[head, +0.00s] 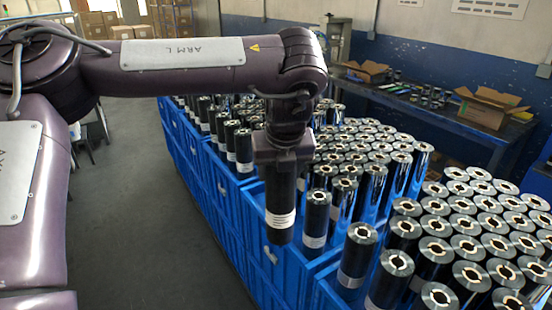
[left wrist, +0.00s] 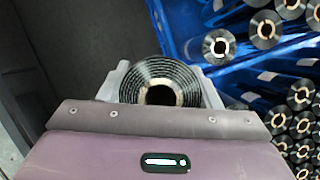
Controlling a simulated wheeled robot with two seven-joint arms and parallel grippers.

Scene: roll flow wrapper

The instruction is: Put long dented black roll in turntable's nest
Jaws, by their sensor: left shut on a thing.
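My left gripper (head: 284,150) is shut on a black roll (head: 281,205) with a white label band near its lower end. The roll hangs upright below the gripper, in front of the blue crates. In the left wrist view the held roll's ringed end and core (left wrist: 159,84) show between the fingers (left wrist: 112,82). I cannot make out a dent on it. The turntable and its nest are not in view. My right gripper is not in view.
Blue crates (head: 250,220) full of upright black rolls (head: 357,250) fill the middle and right. A dark workbench (head: 440,115) with open cardboard boxes (head: 488,105) stands along the back wall. The grey floor (head: 165,190) left of the crates is clear.

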